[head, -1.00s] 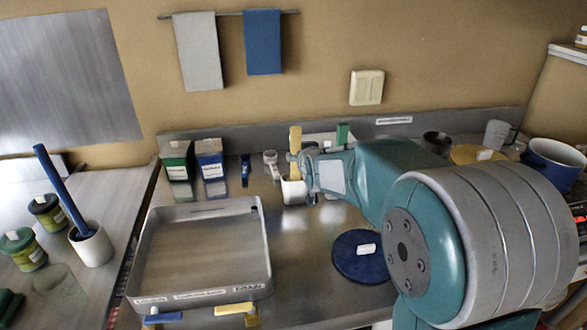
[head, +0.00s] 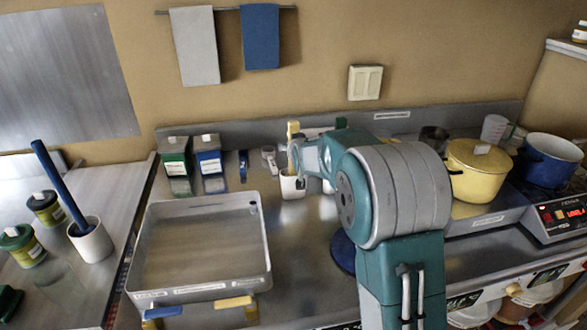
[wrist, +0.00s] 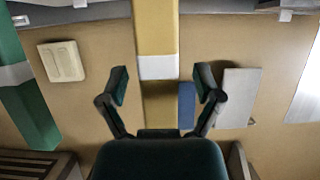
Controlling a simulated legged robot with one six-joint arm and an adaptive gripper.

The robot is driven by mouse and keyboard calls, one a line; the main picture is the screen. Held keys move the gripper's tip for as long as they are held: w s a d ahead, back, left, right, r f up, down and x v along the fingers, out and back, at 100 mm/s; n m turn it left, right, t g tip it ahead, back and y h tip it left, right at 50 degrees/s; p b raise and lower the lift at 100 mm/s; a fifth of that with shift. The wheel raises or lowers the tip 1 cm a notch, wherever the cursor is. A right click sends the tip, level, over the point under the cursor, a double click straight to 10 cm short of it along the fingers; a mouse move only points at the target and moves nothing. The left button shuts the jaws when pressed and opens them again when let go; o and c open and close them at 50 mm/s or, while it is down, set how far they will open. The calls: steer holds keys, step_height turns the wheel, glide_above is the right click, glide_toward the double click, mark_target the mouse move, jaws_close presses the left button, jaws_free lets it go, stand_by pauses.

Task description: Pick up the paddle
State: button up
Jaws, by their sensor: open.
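A yellow paddle (head: 293,128) with a white band stands upright in a white holder (head: 291,187) at the back of the counter. In the wrist view the yellow paddle (wrist: 157,30) runs between my two fingers, with its white band just beyond the fingertips. My gripper (wrist: 161,85) is open, one finger on each side of the paddle, with gaps on both sides. In the head view my gripper (head: 298,165) is at the paddle, just above the holder. A green paddle (head: 340,122) stands to the right, and it also shows in the wrist view (wrist: 28,100).
A blue paddle (head: 62,187) leans in a white crock (head: 91,241) at left. A metal tray (head: 143,270) lies at front left. Two labelled boxes stand behind it. A yellow pot (head: 474,178) and a blue pot (head: 548,163) are at right. My arm partly hides a blue disc (head: 342,254).

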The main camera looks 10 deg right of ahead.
jaws_close()
steer(key=shift+r, duration=0.1)
step_height(320, 180, up, 18)
stand_by(0.8)
